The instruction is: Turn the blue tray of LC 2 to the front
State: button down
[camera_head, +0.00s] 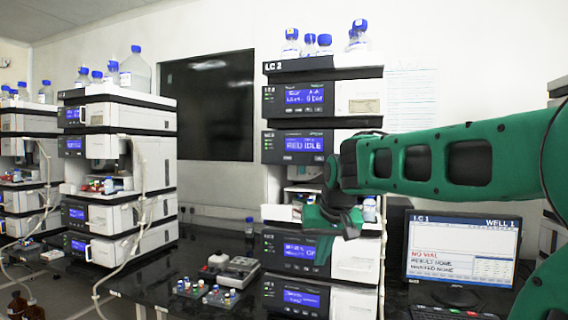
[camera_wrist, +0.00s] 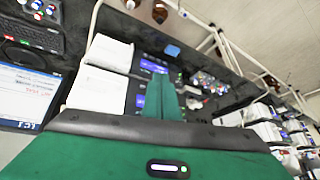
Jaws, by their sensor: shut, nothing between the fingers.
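The column stack (camera_head: 281,147) in the middle of the head view has a label that looks like LC 2, though its digit is hard to read. A screen (camera_head: 304,144) on it seems to read RED IDLE. My gripper (camera_head: 328,240) is in front of this stack's open middle bay (camera_head: 305,198), pointing downward, shut and empty. The arm and gripper cover much of the bay, and I cannot make out a blue tray in it. In the wrist view the green fingers (camera_wrist: 160,98) are together with nothing between them.
Two more stacks (camera_head: 118,165) stand at left, with blue-capped bottles on top. A vial rack (camera_head: 220,297) and a small grey device (camera_head: 238,272) sit on the dark bench. A monitor (camera_head: 462,250) stands at right, showing NO VIAL. Pale tubing hangs beside the stacks.

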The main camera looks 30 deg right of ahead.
aim_at(286, 156)
jog(key=w+a+r+t, duration=0.1)
jog(key=w+r+t, duration=0.2)
jog(key=w+r, duration=0.6)
jog(key=w+a+r+t+h, duration=0.1)
jog(key=w+r+t, duration=0.2)
jog(key=w+r, duration=0.6)
notch_tip(286, 156, up, 6)
jog(key=shift+w+f+n, duration=0.2)
jog(key=shift+w+n, duration=0.05)
jog(key=shift+n, duration=0.05)
jog(key=shift+w+d, duration=0.9)
jog(key=shift+d, duration=0.3)
jog(key=shift+w+d, duration=0.9)
jog(key=shift+d, duration=0.25)
jog(key=shift+w+d, duration=0.9)
jog(key=shift+d, duration=0.3)
jog(key=shift+w+d, duration=0.2)
jog(key=shift+d, duration=0.05)
